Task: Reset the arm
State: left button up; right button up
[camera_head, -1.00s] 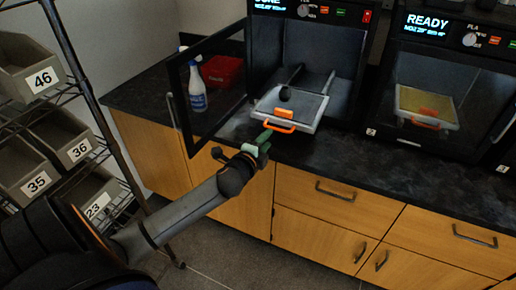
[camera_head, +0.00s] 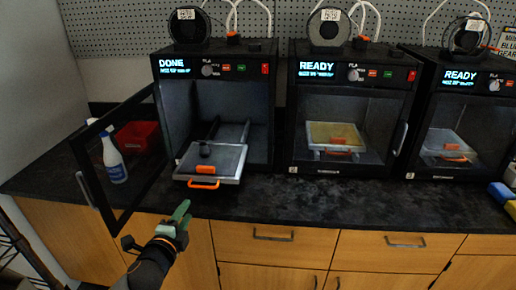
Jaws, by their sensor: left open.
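My left gripper (camera_head: 180,212) shows at the lower left, with green fingers pointing up toward the counter edge. It is open, and I see nothing between its fingers. It is in front of and below the build plate tray (camera_head: 210,164), apart from its orange handle (camera_head: 204,184). The tray sticks out of the left printer (camera_head: 215,75), whose screen reads DONE. A small dark object (camera_head: 205,150) sits on the tray. My right gripper is not in view.
The left printer's door (camera_head: 95,190) stands open to the left, close to my left arm. A spray bottle (camera_head: 113,160) and red bin (camera_head: 140,137) are behind it. Two READY printers (camera_head: 352,75) (camera_head: 466,80) stand to the right. The counter front (camera_head: 330,200) is clear.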

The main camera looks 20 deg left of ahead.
pick_arm(q)
jog(key=s+d+f+n+g+h+p, duration=0.4)
jog(key=s+d+f+n+g+h, duration=0.2)
jog(key=s+d+f+n, duration=0.7)
jog(key=s+d+f, duration=0.5)
jog(key=s+d, duration=0.1)
jog(key=s, duration=0.1)
jog(key=shift+s+f, duration=0.2)
